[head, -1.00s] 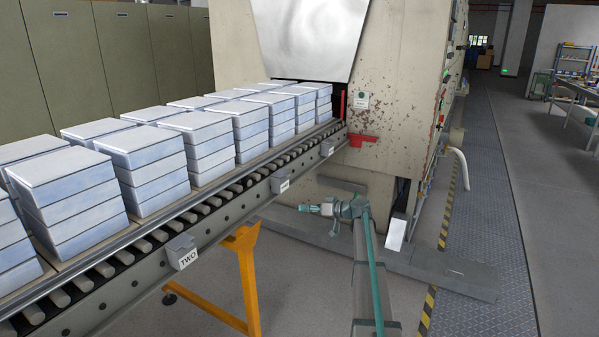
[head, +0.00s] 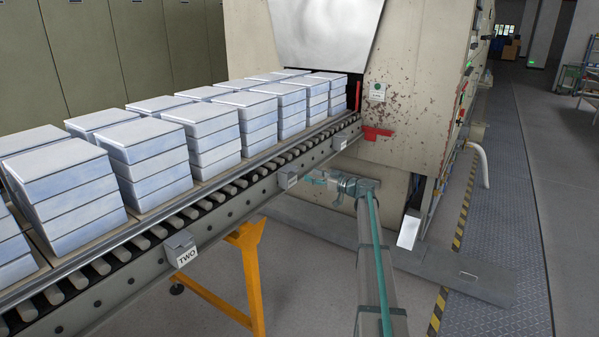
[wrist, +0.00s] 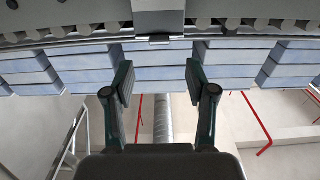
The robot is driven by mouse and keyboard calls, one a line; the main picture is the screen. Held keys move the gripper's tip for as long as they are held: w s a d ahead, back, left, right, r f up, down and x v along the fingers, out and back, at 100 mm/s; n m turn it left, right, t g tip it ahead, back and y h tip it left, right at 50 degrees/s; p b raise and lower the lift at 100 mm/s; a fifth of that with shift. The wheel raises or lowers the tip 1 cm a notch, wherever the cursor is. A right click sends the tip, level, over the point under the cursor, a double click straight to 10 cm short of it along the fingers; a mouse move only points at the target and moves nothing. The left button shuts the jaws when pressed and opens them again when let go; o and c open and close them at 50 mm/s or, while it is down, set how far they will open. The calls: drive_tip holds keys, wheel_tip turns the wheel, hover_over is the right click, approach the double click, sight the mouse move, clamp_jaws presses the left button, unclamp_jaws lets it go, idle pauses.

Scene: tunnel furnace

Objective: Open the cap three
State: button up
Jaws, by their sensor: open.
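Several small grey box-shaped caps hang along the conveyor's near side rail. The nearest cap (head: 181,248) reads TWO. The middle cap (head: 287,179) has a label too small to read; it is the one after TWO, so it appears to be cap three. My gripper (head: 309,178) is just right of that middle cap, at about its height. In the wrist view a grey cap (wrist: 158,18) is at the top centre, ahead of my open, empty gripper (wrist: 158,76). The fingers are spread on either side of it and seem not to touch it.
A roller conveyor (head: 225,205) carries stacks of pale blue-grey blocks (head: 75,190) into the furnace (head: 410,85). Another cap (head: 340,142) and a red bracket (head: 377,133) are farther along. A yellow support leg (head: 250,280) stands below. The floor walkway at right is clear.

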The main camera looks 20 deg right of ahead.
sight(290, 169)
drive_tip(key=p+x, duration=0.1)
drive_tip(key=x, duration=0.6)
clamp_jaws()
idle(0.3)
